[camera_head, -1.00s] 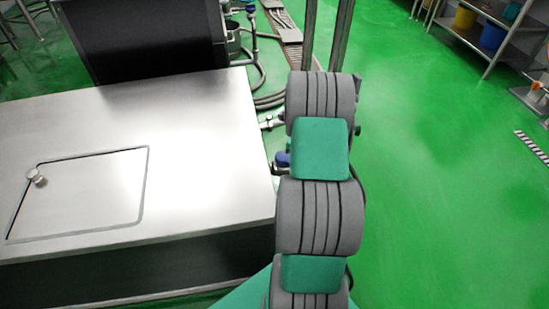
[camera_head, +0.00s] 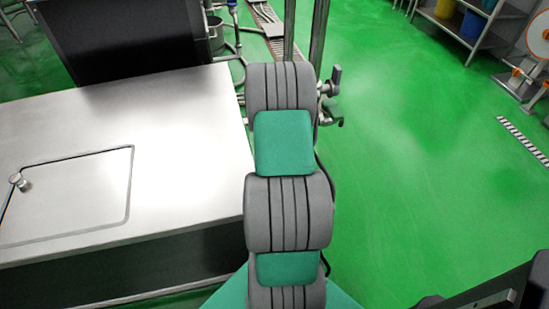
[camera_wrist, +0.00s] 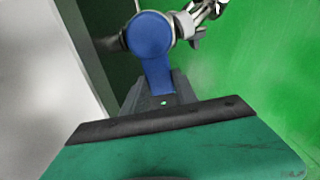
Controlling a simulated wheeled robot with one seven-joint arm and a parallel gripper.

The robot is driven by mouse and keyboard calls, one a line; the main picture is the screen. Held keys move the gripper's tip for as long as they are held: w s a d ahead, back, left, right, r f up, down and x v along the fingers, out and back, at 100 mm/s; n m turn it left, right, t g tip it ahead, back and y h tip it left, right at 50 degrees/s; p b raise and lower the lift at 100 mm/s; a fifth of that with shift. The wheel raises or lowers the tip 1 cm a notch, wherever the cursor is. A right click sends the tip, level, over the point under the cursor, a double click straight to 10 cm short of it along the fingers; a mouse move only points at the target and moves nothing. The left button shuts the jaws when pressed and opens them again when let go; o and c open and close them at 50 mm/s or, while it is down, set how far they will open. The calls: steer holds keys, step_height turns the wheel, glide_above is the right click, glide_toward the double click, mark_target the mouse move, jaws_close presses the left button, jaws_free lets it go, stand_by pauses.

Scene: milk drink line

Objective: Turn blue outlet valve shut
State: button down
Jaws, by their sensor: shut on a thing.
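The blue outlet valve handle (camera_wrist: 152,40) shows in the wrist view, with a round hub at the top and a lever running down toward me. My gripper (camera_wrist: 160,90) is shut on the lower end of this blue lever. Metal pipe fittings (camera_wrist: 188,20) join the hub on its right. In the head view my arm covers the valve and my gripper, so the handle does not show there. A metal fitting with a grey lever (camera_head: 329,85) sticks out to the right of my arm.
A steel tank or cabinet with a flat top (camera_head: 180,120) and an outlined hatch stands on the left. A black box (camera_head: 125,35) stands behind it. Green floor (camera_head: 410,160) lies open on the right, with shelving (camera_head: 470,35) at the back right.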

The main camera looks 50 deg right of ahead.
steer(key=shift+w+a+m, duration=0.1)
steer(key=shift+m, duration=0.2)
steer(key=c, duration=1)
jaws_free()
steer(key=shift+o, duration=0.2)
steer(key=shift+r, duration=0.1)
step_height(320, 180, up, 8)
steer(key=shift+f, duration=0.15)
